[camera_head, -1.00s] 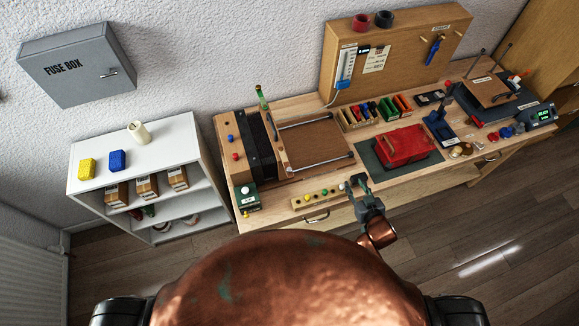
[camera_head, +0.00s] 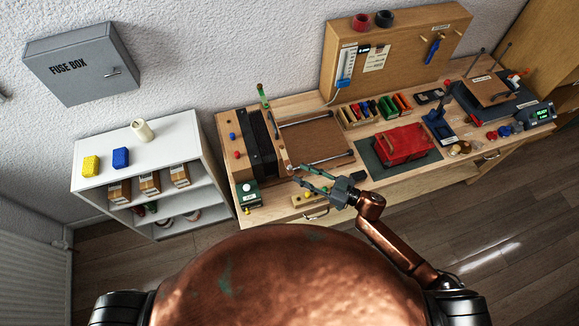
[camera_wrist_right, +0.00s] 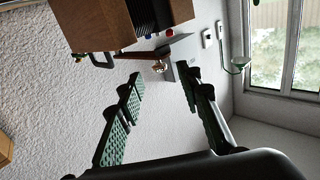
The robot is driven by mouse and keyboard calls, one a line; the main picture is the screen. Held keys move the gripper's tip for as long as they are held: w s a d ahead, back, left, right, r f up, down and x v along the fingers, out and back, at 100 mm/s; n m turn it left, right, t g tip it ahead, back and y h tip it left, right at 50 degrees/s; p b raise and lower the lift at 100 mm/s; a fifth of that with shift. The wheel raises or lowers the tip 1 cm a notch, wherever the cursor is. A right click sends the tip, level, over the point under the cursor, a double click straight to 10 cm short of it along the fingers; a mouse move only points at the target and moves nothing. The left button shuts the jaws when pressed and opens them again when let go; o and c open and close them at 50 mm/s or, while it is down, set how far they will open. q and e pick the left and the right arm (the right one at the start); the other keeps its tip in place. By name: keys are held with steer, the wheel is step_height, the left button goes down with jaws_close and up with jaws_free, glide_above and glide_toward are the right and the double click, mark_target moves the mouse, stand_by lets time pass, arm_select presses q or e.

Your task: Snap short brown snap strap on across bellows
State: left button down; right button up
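The black bellows (camera_head: 260,142) runs front to back between a wooden end block (camera_head: 237,155) and a brown board (camera_head: 312,138) on the bench. Its dark folds also show in the right wrist view (camera_wrist_right: 152,15). A thin reddish-brown strip (camera_wrist_right: 140,55) with a shiny end sticks out near it there; I cannot tell for sure that it is the strap. My right gripper (camera_head: 294,173) is in front of the brown board's left part, near the bellows' front end. Its green fingers stand wide apart in the wrist view (camera_wrist_right: 158,85), with nothing held. My left gripper is out of view.
A green box with a white knob (camera_head: 249,192) stands at the bench's front left. A red case (camera_head: 403,144) sits to the right. A white shelf (camera_head: 140,160) stands left of the bench.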

mark_target(290, 167)
steer(key=p+x, duration=0.1)
steer(key=x, duration=0.5)
steer(key=shift+c, duration=0.3)
jaws_close()
stand_by(0.4)
